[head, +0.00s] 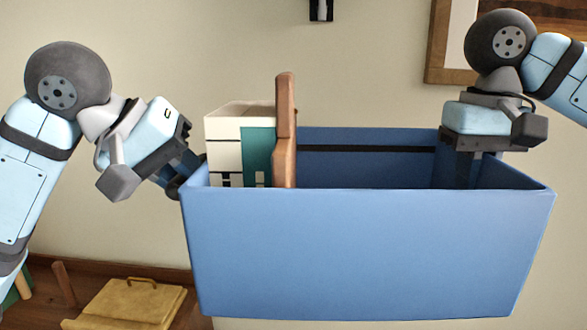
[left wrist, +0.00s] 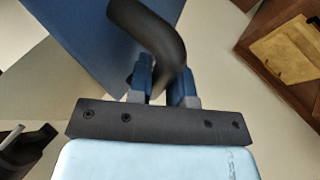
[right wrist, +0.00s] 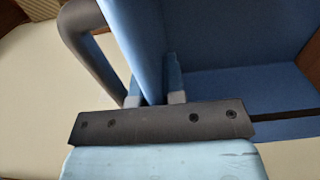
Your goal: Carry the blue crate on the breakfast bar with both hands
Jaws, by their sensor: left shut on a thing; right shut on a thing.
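The blue crate (head: 365,250) is held up in front of me in the head view, above the floor, roughly level. A white and teal block-like thing (head: 238,140) and a brown wooden piece (head: 285,135) stand up at the crate's left end. The breakfast bar cannot be made out.
A yellow folder-like thing (head: 130,303) with a handle lies low at the left on a brown wooden surface (head: 185,275). A wood-framed picture (head: 440,50) hangs on the plain wall at the right. A small dark fixture (head: 321,10) is at the top.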

